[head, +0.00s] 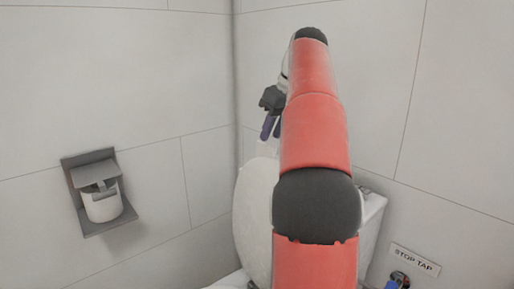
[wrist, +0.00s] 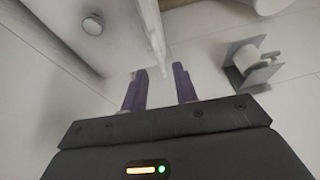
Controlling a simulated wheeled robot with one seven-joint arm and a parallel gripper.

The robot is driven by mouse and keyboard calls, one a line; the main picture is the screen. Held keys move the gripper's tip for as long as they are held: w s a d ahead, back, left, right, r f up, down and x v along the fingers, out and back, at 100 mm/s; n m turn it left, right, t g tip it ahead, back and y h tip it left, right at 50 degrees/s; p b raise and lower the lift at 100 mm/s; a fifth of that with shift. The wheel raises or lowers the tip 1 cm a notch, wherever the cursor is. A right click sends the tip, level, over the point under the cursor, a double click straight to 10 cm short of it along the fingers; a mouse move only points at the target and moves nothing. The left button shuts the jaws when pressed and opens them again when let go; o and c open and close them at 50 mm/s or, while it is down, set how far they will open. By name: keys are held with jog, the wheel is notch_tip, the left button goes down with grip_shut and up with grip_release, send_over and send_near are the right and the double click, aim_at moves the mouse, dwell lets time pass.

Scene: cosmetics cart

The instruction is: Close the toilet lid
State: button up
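The toilet lid (head: 256,212) is white and stands raised, leaning toward the tank, partly hidden behind my red arm in the head view. In the wrist view the lid (wrist: 153,32) shows nearly edge-on, ahead of the gap between my fingertips. My gripper (head: 269,128) is above the lid's top edge in the head view, with its purple fingers pointing down. The wrist view shows my gripper (wrist: 159,72) open, with its two fingers apart and nothing clearly held. I cannot tell whether a finger touches the lid.
The white tank (head: 372,218) stands behind the lid, and its round button (wrist: 93,23) shows in the wrist view. A grey paper holder (head: 100,195) is on the left wall. A stop tap (head: 398,280) with a sign is at lower right. Tiled walls meet behind my gripper.

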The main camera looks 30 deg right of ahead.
aim_at(263, 157)
jog(key=x, duration=0.7)
jog(key=shift+f, duration=0.15)
grip_shut()
